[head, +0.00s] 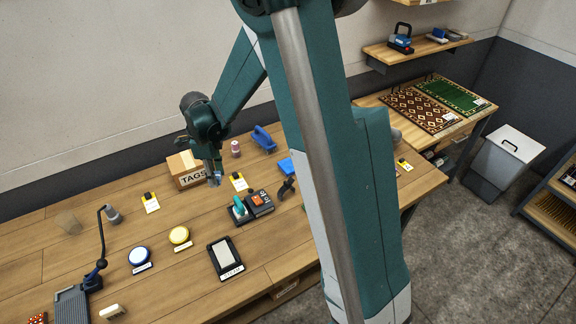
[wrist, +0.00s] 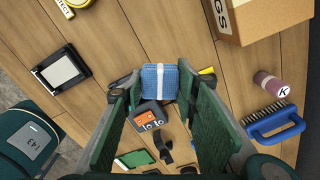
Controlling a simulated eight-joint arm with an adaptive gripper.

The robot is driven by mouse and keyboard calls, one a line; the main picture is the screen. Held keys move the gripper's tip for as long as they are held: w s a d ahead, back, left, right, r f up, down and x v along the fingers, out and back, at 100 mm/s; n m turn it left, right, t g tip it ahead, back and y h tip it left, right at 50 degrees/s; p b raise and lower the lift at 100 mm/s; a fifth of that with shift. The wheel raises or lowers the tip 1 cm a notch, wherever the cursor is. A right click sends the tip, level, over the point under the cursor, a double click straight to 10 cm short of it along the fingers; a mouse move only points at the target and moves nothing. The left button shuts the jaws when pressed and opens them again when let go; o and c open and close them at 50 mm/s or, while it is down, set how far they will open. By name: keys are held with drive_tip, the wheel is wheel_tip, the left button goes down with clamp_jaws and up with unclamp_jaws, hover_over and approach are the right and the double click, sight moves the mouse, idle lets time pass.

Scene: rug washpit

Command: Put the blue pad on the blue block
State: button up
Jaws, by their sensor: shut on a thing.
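My gripper (head: 214,181) is shut on the blue pad, a small light-blue textured piece. In the wrist view the blue pad (wrist: 158,80) sits between the fingertips of my gripper (wrist: 158,92). A flat blue piece (head: 285,165), which looks like the blue block, lies on the table to the right, partly hidden behind my arm. I cannot make it out in the wrist view.
The TAGS box (head: 186,172) stands just left of my gripper. A blue brush (head: 263,138) and a pink spool (head: 236,149) are behind. A black-framed pad (head: 225,258) and round yellow (head: 179,237) and blue (head: 138,256) pieces lie nearer.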

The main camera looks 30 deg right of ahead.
drive_tip(key=w+d+m, duration=0.2)
drive_tip(key=w+d, duration=0.1)
drive_tip(key=d, duration=1.3)
drive_tip(key=r+m+p, duration=0.1)
drive_tip(key=m, duration=0.1)
hover_over(288, 165)
drive_tip(key=shift+f, duration=3.1)
drive_tip(key=shift+f, duration=1.85)
drive_tip(key=shift+f, duration=0.15)
